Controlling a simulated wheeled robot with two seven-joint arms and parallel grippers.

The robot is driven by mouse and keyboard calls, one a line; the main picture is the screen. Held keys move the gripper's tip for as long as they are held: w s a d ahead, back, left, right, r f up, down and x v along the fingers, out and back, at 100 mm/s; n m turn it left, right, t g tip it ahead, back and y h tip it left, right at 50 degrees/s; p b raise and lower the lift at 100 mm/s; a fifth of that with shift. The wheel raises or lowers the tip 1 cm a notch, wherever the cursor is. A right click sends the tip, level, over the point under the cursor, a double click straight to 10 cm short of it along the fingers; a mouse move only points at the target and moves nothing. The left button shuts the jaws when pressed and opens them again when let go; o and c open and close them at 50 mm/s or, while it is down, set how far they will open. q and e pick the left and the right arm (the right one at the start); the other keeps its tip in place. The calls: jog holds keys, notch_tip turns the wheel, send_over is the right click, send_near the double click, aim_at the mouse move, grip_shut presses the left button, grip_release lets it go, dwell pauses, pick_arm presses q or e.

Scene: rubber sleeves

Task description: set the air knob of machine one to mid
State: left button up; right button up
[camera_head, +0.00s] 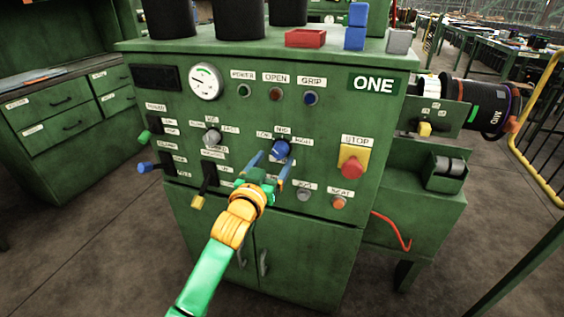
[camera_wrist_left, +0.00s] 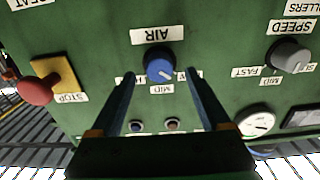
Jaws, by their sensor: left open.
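The blue air knob (camera_head: 280,150) is on the green front panel of machine one (camera_head: 330,130), under the MID label and between LOW and HIGH. In the left wrist view, which is upside down, the blue knob (camera_wrist_left: 160,65) has a white mark pointing down and right, a little to the side of the MID label (camera_wrist_left: 161,89). My left gripper (camera_head: 277,157) is open. Its two fingers (camera_wrist_left: 160,76) point at the panel, one on each side of the knob, with visible gaps. Whether the tips reach the knob's depth is unclear. My right gripper is not in view.
A grey speed knob (camera_head: 211,137) is left of the air knob. A red stop button (camera_head: 352,167) on a yellow plate is to the right. Lever handles stick out at the lower left. A gauge (camera_head: 206,81) and small lamps are above. Small buttons sit below right.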

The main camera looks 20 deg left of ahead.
aim_at(278, 154)
pick_arm(q)
jog(key=shift+w+d, duration=0.1)
jog(key=shift+w, duration=1.4)
grip_shut()
jog(key=shift+r+m+p, duration=0.1)
jog(key=shift+m+p, duration=0.6)
jog(key=shift+m, duration=0.2)
jog(key=m+p, duration=0.1)
jog(key=m, duration=0.1)
jog(key=shift+m, duration=0.3)
jog(key=m+p, duration=0.2)
jog(key=m, duration=0.3)
jog(key=shift+m, duration=0.3)
